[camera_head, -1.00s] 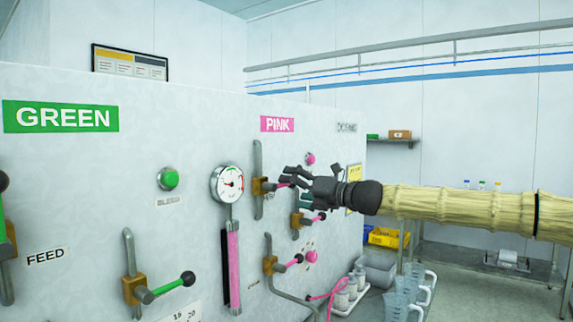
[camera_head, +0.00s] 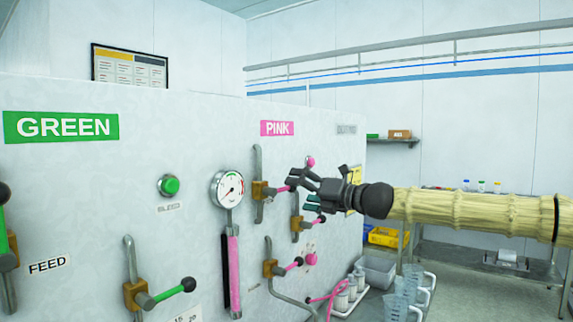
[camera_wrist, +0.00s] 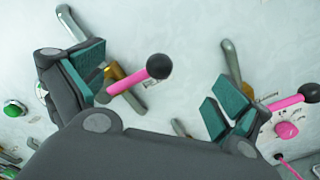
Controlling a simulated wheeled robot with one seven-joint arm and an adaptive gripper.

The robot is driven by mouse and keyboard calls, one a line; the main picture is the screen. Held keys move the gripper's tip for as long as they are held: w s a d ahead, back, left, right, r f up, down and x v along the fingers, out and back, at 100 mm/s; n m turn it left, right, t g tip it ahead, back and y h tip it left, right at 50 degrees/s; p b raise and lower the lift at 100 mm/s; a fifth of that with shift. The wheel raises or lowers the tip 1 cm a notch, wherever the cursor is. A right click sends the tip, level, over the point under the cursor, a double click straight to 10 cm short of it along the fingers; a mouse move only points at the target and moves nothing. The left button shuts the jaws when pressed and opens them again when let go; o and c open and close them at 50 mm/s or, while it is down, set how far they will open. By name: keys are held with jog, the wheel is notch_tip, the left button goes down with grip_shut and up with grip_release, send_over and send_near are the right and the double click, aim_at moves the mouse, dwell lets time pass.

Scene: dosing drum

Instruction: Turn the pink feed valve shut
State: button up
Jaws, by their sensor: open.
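The pink section has several valves with pink handles on the white panel. The upper pink valve (camera_head: 262,190) has a brass body on a grey vertical pipe, and its pink handle points right towards my gripper (camera_head: 303,190). In the wrist view a pink handle with a black ball knob (camera_wrist: 158,67) stands between my spread fingers (camera_wrist: 155,85), nearer the left one, and looks clear of both pads. A small label behind it is partly hidden and unreadable. My gripper is open and empty.
A second pink valve (camera_head: 297,223) sits just below my gripper, and a third pink valve (camera_head: 271,268) is lower. A gauge (camera_head: 228,189) is to the left. Jugs (camera_head: 400,298) and a grey bin (camera_head: 375,270) stand at lower right.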

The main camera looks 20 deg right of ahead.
jog(key=p+v, duration=0.4)
jog(key=v, duration=0.2)
dwell(0.3)
jog(key=shift+f, duration=0.1)
